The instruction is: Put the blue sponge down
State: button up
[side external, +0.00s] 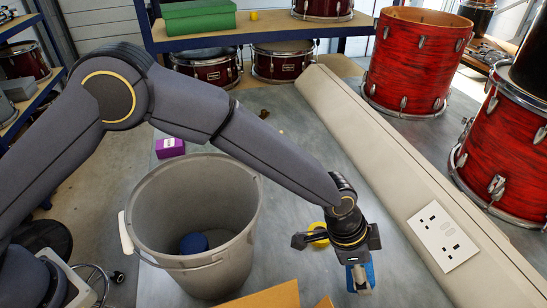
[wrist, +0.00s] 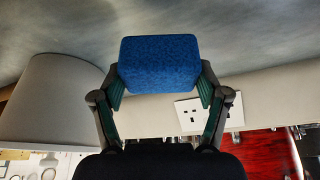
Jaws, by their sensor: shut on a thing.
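The blue sponge (wrist: 160,64) is a blue block held between the two fingers of my gripper (wrist: 160,78) in the wrist view. The fingers press on its left and right sides. In the side external view, my gripper (side external: 360,280) points down at the lower right of the grey bench, right of the bucket. Part of the sponge (side external: 370,272) shows there behind the fingers. I cannot tell whether its underside touches the bench.
A grey bucket (side external: 150,215) with a dark blue thing (side external: 193,243) inside stands left of my gripper. A yellow round thing (side external: 318,232) lies close by. A purple box (side external: 170,148) is farther back. A socket trunking (side external: 400,180) runs along the right. Cardboard (side external: 270,298) shows at the front.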

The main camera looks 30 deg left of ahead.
jog(key=shift+f, duration=2.25)
jog(key=o, duration=0.8)
jog(key=shift+f, duration=0.1)
jog(key=shift+o, duration=0.2)
jog(key=v, duration=1.2)
jog(key=shift+a, duration=0.1)
